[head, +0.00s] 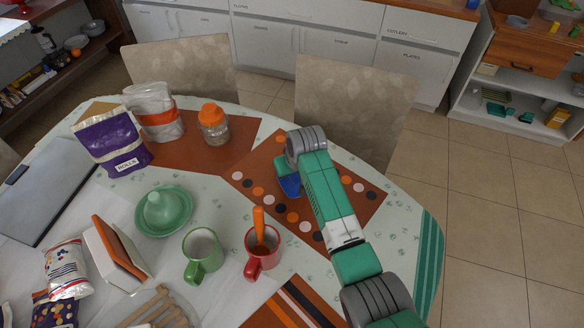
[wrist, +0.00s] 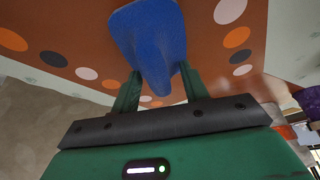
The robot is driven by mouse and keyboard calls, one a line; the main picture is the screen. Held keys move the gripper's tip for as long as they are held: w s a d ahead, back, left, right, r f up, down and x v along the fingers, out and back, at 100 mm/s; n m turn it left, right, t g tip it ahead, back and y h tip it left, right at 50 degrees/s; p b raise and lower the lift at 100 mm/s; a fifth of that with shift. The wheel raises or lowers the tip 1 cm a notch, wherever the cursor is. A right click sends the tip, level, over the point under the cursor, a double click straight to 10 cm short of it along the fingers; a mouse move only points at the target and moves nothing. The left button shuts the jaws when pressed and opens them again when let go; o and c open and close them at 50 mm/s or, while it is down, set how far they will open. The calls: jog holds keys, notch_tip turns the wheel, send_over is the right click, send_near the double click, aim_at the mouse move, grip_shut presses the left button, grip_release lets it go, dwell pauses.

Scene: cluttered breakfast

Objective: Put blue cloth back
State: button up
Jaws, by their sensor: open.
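A blue cloth (head: 289,186) lies bunched on the orange-brown dotted placemat (head: 358,190) at the far right of the table. It also shows in the wrist view (wrist: 150,38), rising to a ridge that points toward my gripper. My gripper (wrist: 160,78) is open, with one green finger on each side of the ridge. I cannot tell whether the fingers touch the cloth. In the head view, my gripper and wrist hide part of the cloth.
A red mug (head: 262,252) holding an orange-handled utensil, a green mug (head: 202,255) and a green domed dish (head: 164,210) stand left of my arm. An orange-lidded jar (head: 213,124) stands farther back. White labelled cabinets (head: 338,40) line the wall behind two chairs.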

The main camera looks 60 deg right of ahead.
jog(key=p+v, duration=0.4)
jog(key=v, duration=0.8)
jog(key=w+a+r+n+t+h, duration=0.2)
jog(key=w+a+r+t, duration=0.3)
jog(key=w+a+r, duration=0.55)
jog(key=w+a+r+n+t, duration=0.1)
jog(key=w+a+r+t, duration=0.2)
jog(key=a+r, duration=0.4)
jog(key=w+a+r+n+t, duration=0.1)
jog(key=w+a+r+t, duration=0.1)
jog(key=w+a+r, duration=0.35)
jog(key=s+a+r+n+t+y, duration=0.1)
jog(key=s+a+r+t, duration=0.2)
jog(key=a+r, duration=0.45)
jog(key=s+a+r+n+t, duration=0.1)
jog(key=s+a+r+t, duration=0.15)
jog(key=a+r, duration=0.45)
jog(key=s+a+r+n+t+y, duration=0.1)
jog(key=s+a+r+t+y, duration=0.2)
jog(key=s+a+r+t, duration=0.3)
jog(key=s+a+r, duration=0.4)
jog(key=r, duration=0.2)
jog(key=shift+s+n+y, duration=0.4)
jog(key=shift+a, duration=0.1)
